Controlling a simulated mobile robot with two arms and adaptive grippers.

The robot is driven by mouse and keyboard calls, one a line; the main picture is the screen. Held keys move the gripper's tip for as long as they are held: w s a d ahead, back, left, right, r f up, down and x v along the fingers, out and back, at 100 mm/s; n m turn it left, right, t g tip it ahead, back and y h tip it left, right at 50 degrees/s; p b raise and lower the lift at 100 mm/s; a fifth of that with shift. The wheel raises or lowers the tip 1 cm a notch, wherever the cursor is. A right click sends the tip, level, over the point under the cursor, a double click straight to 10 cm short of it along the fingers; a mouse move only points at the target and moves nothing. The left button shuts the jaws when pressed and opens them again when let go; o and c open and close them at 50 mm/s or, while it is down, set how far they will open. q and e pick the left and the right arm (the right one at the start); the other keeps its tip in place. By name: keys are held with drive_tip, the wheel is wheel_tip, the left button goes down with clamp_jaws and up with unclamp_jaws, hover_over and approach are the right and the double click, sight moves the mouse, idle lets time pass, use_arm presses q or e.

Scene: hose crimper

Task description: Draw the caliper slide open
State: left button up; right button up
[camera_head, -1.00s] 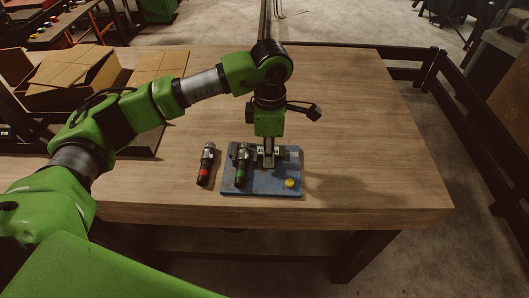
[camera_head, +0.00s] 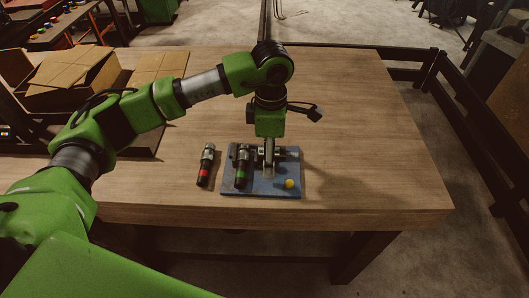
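A blue plate (camera_head: 262,190) lies near the table's front edge. A dark and grey object (camera_head: 288,153), perhaps the caliper, lies along its far side, mostly hidden by my gripper. Its jaws and slide cannot be made out. My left gripper (camera_head: 268,168) points down over the middle of the plate, at this object. Its fingers look too small and dark to tell whether they are open or shut, or touching anything. My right gripper is not in view.
A red-banded fitting (camera_head: 205,170) is on the table left of the plate. A yellow disc (camera_head: 289,184) sits at front right. The table (camera_head: 370,150) is clear on the right.

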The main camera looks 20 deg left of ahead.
use_arm(q)
drive_tip(key=shift+r+p, duration=1.8)
drive_tip(key=shift+r, duration=2.7)
